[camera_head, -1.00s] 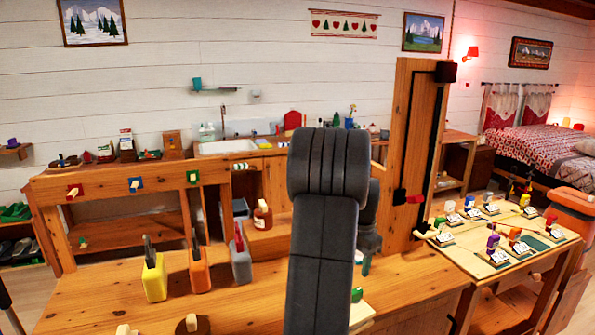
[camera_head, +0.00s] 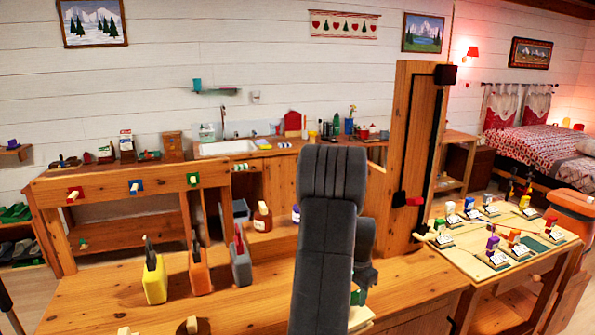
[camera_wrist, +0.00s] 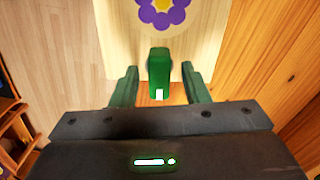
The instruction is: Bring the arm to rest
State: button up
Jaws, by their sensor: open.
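My gripper (camera_wrist: 160,90) shows in the wrist view with its two green fingers spread apart. A green block-like piece (camera_wrist: 158,72) with a small white mark stands between the fingers, with a gap visible on each side. Below it is a pale board (camera_wrist: 118,40) with a purple flower and yellow centre. In the head view my dark arm rises in the middle of the picture and hides most of the gripper area. A bit of green (camera_head: 355,297) shows beside the arm, low over the workbench.
The wooden workbench (camera_head: 250,305) carries yellow (camera_head: 154,283), orange (camera_head: 200,272) and grey (camera_head: 240,263) holders to the left. A tall wooden post (camera_head: 408,150) stands right of my arm. A side table (camera_head: 460,258) with several coloured pieces is at the right.

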jog(key=n+p, duration=0.1)
jog(key=n, duration=0.3)
jog(key=shift+r, duration=0.1)
jog(key=shift+n+p, duration=0.8)
jog(key=shift+n, duration=1.1)
